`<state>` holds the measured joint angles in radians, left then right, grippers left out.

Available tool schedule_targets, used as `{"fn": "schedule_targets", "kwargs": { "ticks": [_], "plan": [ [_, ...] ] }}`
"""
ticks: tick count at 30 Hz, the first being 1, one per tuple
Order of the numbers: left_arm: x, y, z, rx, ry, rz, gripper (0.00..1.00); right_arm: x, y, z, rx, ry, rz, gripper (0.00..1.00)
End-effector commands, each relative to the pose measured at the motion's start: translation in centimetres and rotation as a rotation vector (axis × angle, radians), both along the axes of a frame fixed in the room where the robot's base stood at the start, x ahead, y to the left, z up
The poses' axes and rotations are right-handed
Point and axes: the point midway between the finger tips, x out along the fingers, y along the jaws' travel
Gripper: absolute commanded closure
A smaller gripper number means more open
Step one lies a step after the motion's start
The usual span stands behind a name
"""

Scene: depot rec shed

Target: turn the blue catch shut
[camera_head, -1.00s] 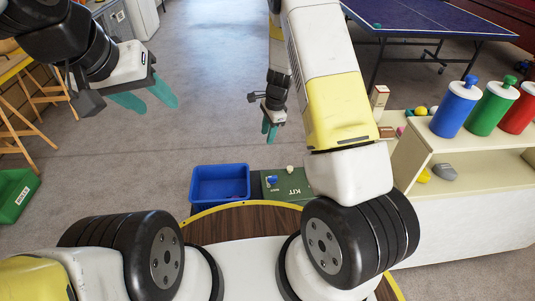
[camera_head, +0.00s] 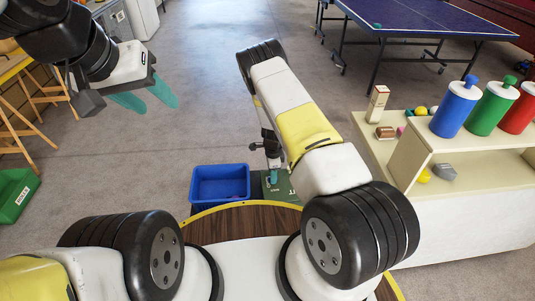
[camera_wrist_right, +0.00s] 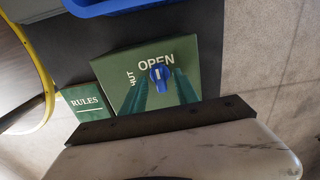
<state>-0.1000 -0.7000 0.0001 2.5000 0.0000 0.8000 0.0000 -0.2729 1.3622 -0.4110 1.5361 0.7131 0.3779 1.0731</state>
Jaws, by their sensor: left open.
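The blue catch (camera_wrist_right: 161,77) is a small knob with a pale mark on the green kit box (camera_wrist_right: 188,50), close to the word OPEN in the right wrist view. The lettering of SHUT is partly visible to its left. My right gripper (camera_wrist_right: 158,88) is open, its teal fingers one on each side of the catch in that view; I cannot tell whether they touch it. In the head view my right gripper (camera_head: 272,176) is over the green box (camera_head: 284,186) and hides much of it. My left gripper (camera_head: 146,98) is open and empty, high at the left.
A blue bin (camera_head: 220,183) stands just left of the green box. A shelf unit (camera_head: 455,215) with coloured bottles is at the right. A green crate (camera_head: 15,195) is at the far left.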

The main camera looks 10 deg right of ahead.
Motion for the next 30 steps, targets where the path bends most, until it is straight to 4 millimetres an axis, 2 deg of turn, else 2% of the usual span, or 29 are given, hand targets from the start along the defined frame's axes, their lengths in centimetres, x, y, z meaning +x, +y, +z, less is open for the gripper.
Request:
{"fn": "schedule_targets", "kwargs": {
  "ticks": [3,11,16,30],
  "plan": [
    [0.0,0.0,0.0,0.0,0.0,0.0,0.52,-0.01,0.0,-0.63,0.0,0.0,0.001,0.64],
    [0.0,0.0,0.0,0.0,0.0,0.0,0.52,0.0,0.02,-0.7,0.0,0.0,0.001,0.66],
    [0.0,0.0,0.0,0.0,0.0,0.0,0.52,0.0,0.01,-0.68,0.0,0.0,0.001,0.99],
    [0.0,0.0,0.0,0.0,0.0,0.0,0.52,0.03,-0.01,-0.64,0.0,-0.001,0.051,1.0]
  ]
}}
